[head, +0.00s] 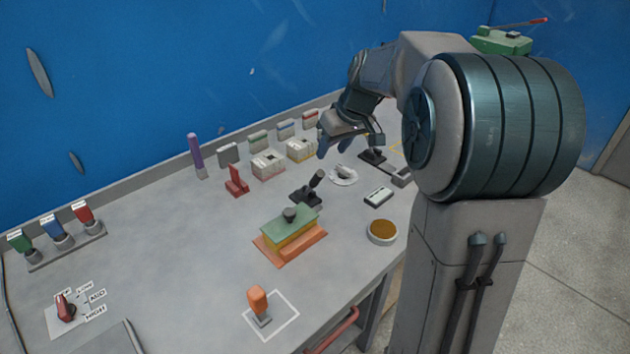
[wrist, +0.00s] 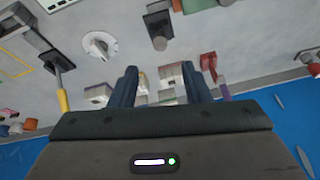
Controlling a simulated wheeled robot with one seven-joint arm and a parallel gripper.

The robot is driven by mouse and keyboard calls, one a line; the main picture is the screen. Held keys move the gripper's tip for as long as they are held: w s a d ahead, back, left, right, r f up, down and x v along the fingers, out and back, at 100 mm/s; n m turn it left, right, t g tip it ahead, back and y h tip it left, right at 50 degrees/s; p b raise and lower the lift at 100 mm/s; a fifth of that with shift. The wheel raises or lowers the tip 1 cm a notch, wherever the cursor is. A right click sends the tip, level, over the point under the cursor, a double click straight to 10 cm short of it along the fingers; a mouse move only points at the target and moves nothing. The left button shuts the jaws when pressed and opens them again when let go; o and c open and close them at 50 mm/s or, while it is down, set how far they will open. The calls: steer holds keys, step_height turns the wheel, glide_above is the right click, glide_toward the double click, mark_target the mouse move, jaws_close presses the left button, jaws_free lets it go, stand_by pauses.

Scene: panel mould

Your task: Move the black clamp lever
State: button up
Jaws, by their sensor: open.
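The black clamp lever (head: 308,190) stands on the grey bench just behind the green and orange mould block (head: 289,234), its thick handle tilted up to the right. In the wrist view the black lever (wrist: 159,27) shows at the top, beyond my fingertips. My gripper (head: 336,147) is open above the back part of the bench, behind and to the right of the lever and apart from it. In the wrist view the two blue fingers of my gripper (wrist: 160,78) are spread with nothing held between them.
A white dial (head: 343,175) lies right of the lever, and a red stand (head: 236,182) is to its left. White boxes (head: 268,165) line the back near the blue wall. Another black-based device with a yellow handle (wrist: 61,88) is in the wrist view.

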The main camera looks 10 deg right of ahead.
mark_target(316, 179)
steer(key=p+x, duration=0.1)
steer(key=x, duration=1.2)
steer(key=shift+w+f, duration=0.2)
steer(key=shift+f, duration=0.15)
jaws_close()
